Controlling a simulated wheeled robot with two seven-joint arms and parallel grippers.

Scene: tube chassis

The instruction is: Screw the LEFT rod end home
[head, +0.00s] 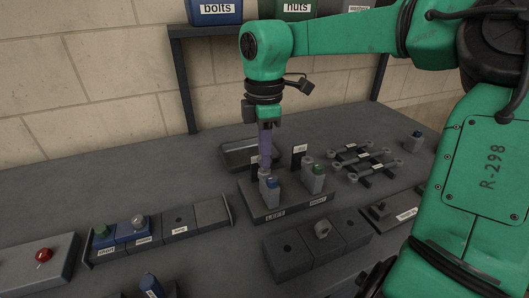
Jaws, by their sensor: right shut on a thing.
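My right gripper (263,122) points straight down above the block (287,208) with a "LEFT" label on its front. It is shut on an upright purple rod-shaped piece (265,146). The piece's lower end reaches down to the grey left post (270,190), beside a small blue part (271,183). I cannot tell how deep it sits, and the rod end's thread does not show. A second grey post with a green part (318,170) stands on the right of the same block. My left gripper is out of view.
Several linkage rods (365,160) lie behind to the right. A tray (240,154) sits behind the block. A row of holders (317,247) is in front. A labelled rack (160,233) and a red button (43,255) are left. Bins marked bolts (217,10) and nuts (297,8) sit above.

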